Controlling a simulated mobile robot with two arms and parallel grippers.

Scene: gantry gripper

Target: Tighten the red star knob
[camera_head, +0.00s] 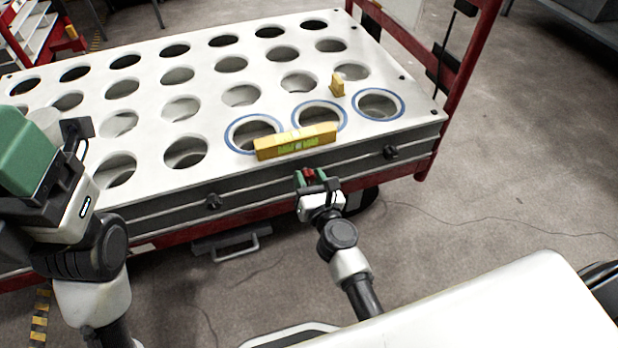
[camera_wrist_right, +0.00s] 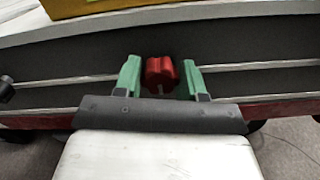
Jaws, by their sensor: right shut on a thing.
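The red star knob (camera_head: 309,173) sits on the grey front side of the white table with holes, below a yellow spirit level (camera_head: 295,142). It also shows in the right wrist view (camera_wrist_right: 161,75). My right gripper (camera_head: 312,178) has its green fingers on either side of the knob and is shut on it; in the right wrist view the fingers (camera_wrist_right: 161,78) flank it left and right. My left gripper (camera_head: 50,140) is raised over the table's left end, close to the head camera; its finger opening cannot be made out.
The white table (camera_head: 215,190) has rows of round holes, several ringed in blue. A small yellow block (camera_head: 337,85) stands among them. Black knobs (camera_head: 213,202) and (camera_head: 390,152) stick out of the front side. A red frame (camera_head: 455,90) rises at right. Floor at right is open.

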